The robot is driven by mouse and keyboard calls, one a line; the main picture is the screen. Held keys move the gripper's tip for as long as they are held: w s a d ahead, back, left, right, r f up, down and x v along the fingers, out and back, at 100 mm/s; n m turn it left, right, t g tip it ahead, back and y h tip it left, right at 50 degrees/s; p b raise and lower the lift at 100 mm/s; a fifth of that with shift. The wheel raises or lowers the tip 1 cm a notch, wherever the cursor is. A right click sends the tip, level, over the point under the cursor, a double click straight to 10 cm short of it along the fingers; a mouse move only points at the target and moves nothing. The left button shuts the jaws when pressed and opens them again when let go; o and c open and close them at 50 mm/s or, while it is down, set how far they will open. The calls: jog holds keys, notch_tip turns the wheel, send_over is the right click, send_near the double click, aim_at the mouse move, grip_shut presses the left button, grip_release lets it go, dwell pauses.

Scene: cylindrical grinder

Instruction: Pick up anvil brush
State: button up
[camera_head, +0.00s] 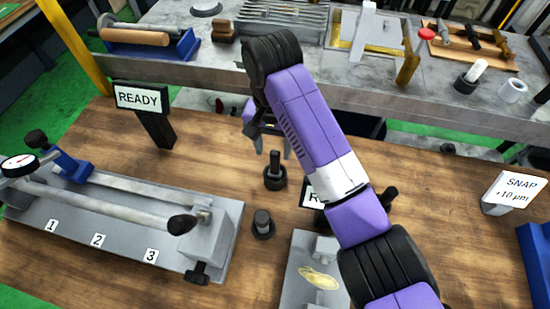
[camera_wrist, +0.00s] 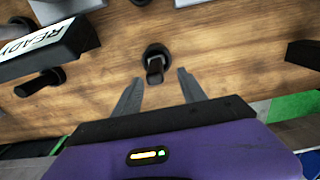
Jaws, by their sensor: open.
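A dark upright piece in a round black base (camera_head: 274,178) stands on the wooden table, below my gripper (camera_head: 270,138) in the head view. It looks like the anvil brush, but its bristles cannot be made out. In the wrist view the same piece (camera_wrist: 155,66) lies ahead of and between the spread fingertips of my gripper (camera_wrist: 157,78), apart from both. My gripper is open and empty. A similar short dark piece (camera_head: 263,224) stands nearer on the table, just left of a grey plate.
A grey measuring bench (camera_head: 120,220) with a dial lies at the left. A READY sign (camera_head: 138,97) stands behind it. A second sign (camera_head: 313,192) is partly hidden by my arm. A SNAP sign (camera_head: 515,190) stands at the right. A grey machine bed (camera_head: 320,90) runs along the back.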

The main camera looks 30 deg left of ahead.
aim_at(275, 167)
jog(key=shift+s+d+f+p, duration=0.15)
jog(key=shift+f+p, duration=0.25)
jog(key=shift+f, duration=1.5)
jog(key=shift+s+d+f+p, duration=0.1)
jog(key=shift+d+f+p, duration=0.25)
jog(key=shift+f, duration=1.55)
jog(key=shift+a, duration=0.1)
grip_shut()
